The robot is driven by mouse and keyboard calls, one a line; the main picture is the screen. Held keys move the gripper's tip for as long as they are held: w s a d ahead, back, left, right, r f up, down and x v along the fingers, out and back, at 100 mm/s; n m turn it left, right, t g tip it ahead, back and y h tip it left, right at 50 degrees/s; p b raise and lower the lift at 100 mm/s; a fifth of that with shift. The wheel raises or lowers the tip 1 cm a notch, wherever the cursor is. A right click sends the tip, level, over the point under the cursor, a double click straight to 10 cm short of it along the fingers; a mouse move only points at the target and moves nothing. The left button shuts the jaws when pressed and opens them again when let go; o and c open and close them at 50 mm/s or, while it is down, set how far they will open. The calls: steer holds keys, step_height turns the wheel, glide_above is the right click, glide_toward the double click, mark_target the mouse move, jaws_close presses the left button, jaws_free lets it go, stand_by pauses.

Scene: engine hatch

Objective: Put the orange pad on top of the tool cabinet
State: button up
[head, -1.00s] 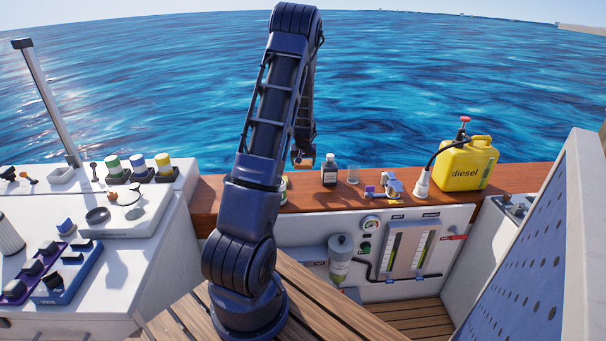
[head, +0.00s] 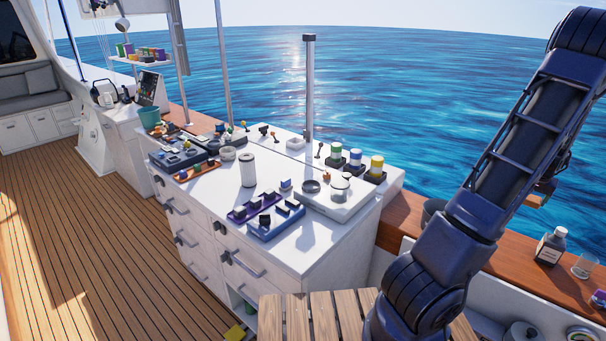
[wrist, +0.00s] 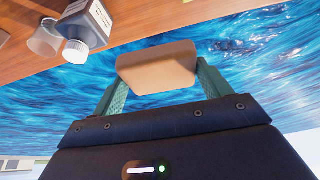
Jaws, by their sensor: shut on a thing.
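The orange pad (wrist: 157,67) shows in the wrist view as a flat, rounded, tan-orange block. My gripper (wrist: 160,82) is shut on it, with one green finger at each side. In the head view my gripper is mostly hidden behind my arm at the right, over the wooden ledge side; a small orange-brown part of the pad (head: 534,200) seems to show there. The tool cabinet (head: 215,192) is white with drawers, in the middle of the head view. Its top carries many items, with bare white patches between them. The pad is well away from it, to the right.
A blue tray (head: 275,222), a purple tray (head: 243,212), a white filter cylinder (head: 247,170) and several colored cups stand on the cabinet. A post (head: 309,90) rises behind it. A dark bottle (head: 550,247) and a glass (head: 584,266) stand on the wooden ledge (head: 500,258).

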steer(key=w+a+r+n+t+y, duration=0.15)
steer(key=w+a+n, duration=0.25)
steer(key=w+a, duration=0.9)
steer(key=w+a+r+n+y, duration=0.1)
steer(key=w+a+r+n, duration=0.2)
steer(key=w+a, duration=1.05)
steer(key=w+a+r+n+y, duration=0.1)
steer(key=w+a+r+n, duration=0.1)
steer(key=w+a, duration=0.75)
steer(key=w+a+r+n+y, duration=0.1)
steer(key=w+a+n, duration=0.2)
steer(key=w+a, duration=0.65)
step_height(320, 180, up, 5)
steer(key=n+g+y, duration=0.1)
steer(key=n+y, duration=0.1)
steer(key=n, duration=0.5)
glide_above(286, 169)
steer(key=s+d, duration=0.1)
steer(key=f, duration=1.9)
steer(key=shift+s+f, duration=0.2)
steer(key=shift+f, duration=0.05)
steer(key=o, duration=0.6)
steer(key=shift+f, duration=0.1)
steer(key=o, duration=0.4)
